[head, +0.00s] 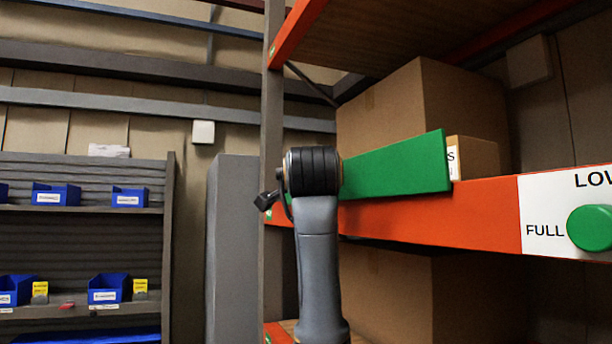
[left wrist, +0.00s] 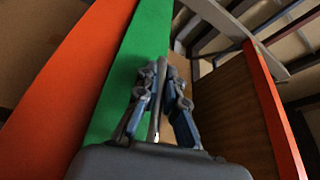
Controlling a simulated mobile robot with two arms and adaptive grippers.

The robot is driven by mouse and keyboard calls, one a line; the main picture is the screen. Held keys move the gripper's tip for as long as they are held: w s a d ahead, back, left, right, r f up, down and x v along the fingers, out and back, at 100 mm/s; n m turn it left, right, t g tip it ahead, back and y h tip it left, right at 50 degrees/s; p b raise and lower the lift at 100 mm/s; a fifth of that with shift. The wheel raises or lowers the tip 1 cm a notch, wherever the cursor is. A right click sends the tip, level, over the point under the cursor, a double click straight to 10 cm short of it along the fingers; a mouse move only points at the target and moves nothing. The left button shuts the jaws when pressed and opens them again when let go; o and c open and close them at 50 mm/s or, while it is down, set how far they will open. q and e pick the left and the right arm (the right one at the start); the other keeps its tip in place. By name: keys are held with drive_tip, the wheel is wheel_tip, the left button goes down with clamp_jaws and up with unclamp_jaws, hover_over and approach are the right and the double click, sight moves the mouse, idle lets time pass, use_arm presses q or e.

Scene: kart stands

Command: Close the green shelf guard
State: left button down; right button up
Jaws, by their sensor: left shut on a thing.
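The green shelf guard (head: 400,168) is a flat panel in the head view, just above the orange shelf beam (head: 440,213), partly overlapping it. Its right end is free, and its left part is hidden behind my left arm's wrist. In the left wrist view the guard (left wrist: 125,65) is a long green strip beside the orange beam (left wrist: 75,70). My left gripper (left wrist: 163,75) is at the guard's edge with its fingers close together, shut on it. The fingers are hidden in the head view. My right gripper is in neither view.
Large cardboard boxes (head: 375,115) and a smaller labelled box (head: 475,155) stand on the shelf behind the guard. A grey rack post (head: 272,110) is left of my wrist. A sign with a green FULL button (head: 590,228) is at right. Blue bins (head: 56,194) sit on a rack at left.

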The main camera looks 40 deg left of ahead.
use_arm(q)
drive_tip(key=shift+w+r+m+h, duration=0.15)
drive_tip(key=shift+m+h, duration=0.15)
drive_tip(key=shift+m, duration=0.1)
drive_tip(key=c, duration=1.4)
unclamp_jaws()
drive_tip(key=shift+c, duration=0.2)
drive_tip(key=v, duration=1.1)
drive_tip(key=shift+s+d, duration=0.25)
drive_tip(key=shift+d, duration=0.15)
